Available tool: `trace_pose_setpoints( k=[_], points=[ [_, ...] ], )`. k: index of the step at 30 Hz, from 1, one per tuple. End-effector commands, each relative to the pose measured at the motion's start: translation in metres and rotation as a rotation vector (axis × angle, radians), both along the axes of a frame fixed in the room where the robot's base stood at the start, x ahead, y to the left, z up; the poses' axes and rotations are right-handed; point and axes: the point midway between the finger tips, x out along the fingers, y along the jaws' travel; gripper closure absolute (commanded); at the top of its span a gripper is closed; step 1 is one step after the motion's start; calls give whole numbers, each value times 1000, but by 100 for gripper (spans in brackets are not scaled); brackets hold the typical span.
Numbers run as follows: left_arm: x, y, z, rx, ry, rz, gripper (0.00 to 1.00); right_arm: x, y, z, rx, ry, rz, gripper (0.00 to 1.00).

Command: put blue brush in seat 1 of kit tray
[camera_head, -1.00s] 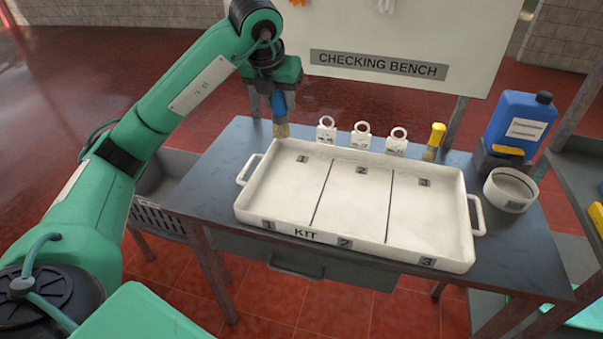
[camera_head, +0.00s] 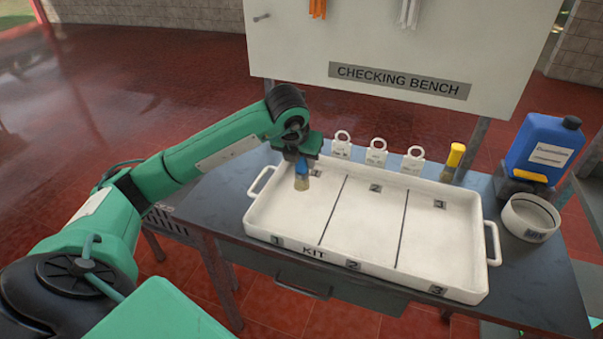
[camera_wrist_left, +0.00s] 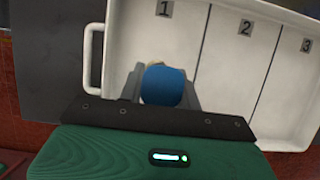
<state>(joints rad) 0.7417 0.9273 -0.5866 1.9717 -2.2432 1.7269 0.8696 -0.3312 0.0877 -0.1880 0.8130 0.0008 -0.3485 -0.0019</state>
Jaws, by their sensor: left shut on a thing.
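The blue brush (camera_head: 302,175) has a blue handle and pale bristles pointing down. It is in my left gripper (camera_head: 300,163), which is shut on its handle. The brush is over seat 1 of the kit tray, the left compartment; I cannot tell whether the bristles touch the floor. In the left wrist view the blue handle end (camera_wrist_left: 163,86) sits between the fingers, with seat 1 around it. The white kit tray (camera_head: 370,280) has black lines dividing three numbered seats, and seats 2 and 3 are empty. My right gripper is not in view.
The tray stands on the dark checking bench (camera_head: 215,215). Behind it are white ring-topped tags (camera_head: 376,152) and a yellow-handled item (camera_head: 454,158). A blue jug (camera_head: 542,145) and a round white bowl (camera_head: 530,216) stand at the right.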

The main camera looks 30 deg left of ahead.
Motion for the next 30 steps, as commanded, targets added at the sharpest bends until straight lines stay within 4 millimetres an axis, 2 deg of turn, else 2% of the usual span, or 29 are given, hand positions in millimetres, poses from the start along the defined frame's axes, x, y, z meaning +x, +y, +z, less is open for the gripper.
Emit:
trace_pose_setpoints(
  k=[8, 15, 25, 26, 28, 30],
  points=[
    [0, 0, -23, 0, 2, 1, 90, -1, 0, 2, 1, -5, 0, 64],
    [0, 0, -52, 1, 0, 0, 90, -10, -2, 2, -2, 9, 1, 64],
    [0, 0, -55, 0, -1, 0, 90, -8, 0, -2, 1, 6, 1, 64],
    [0, 0, -54, 0, -1, 0, 61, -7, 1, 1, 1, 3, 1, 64],
    [0, 0, -54, 0, -1, 0, 47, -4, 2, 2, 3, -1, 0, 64],
    [0, 0, -54, 0, -1, 0, 45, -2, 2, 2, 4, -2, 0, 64]
  ],
)
